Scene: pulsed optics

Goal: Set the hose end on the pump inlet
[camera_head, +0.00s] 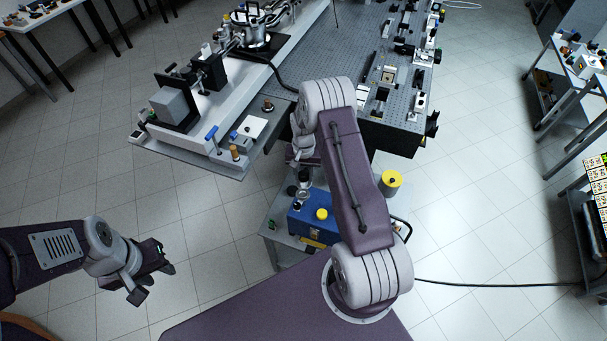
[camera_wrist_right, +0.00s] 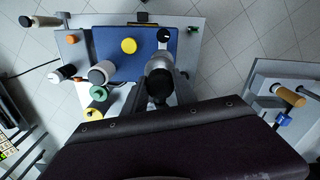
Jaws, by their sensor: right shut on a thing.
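The pump is a blue box (camera_head: 305,222) with a yellow cap, on a low cart in the head view; the wrist view shows its blue top (camera_wrist_right: 115,68). A silver ring (camera_head: 302,196), which looks like the inlet, stands at its upper left. My right gripper (camera_head: 303,174) points down above it, shut on a small dark piece, seemingly the hose end. In the wrist view a black round end with a grey collar (camera_wrist_right: 160,83) shows over the pump's edge. Whether it touches the inlet is unclear. My left gripper (camera_head: 150,280) is open and empty over the floor.
A yellow spool (camera_head: 391,181) stands at the cart's right. A black hose (camera_head: 280,76) runs from the apparatus behind. A bench edge with a blue-handled tool (camera_head: 212,134) and a tan cylinder (camera_head: 235,153) lies to the left. Floor around my left gripper is clear.

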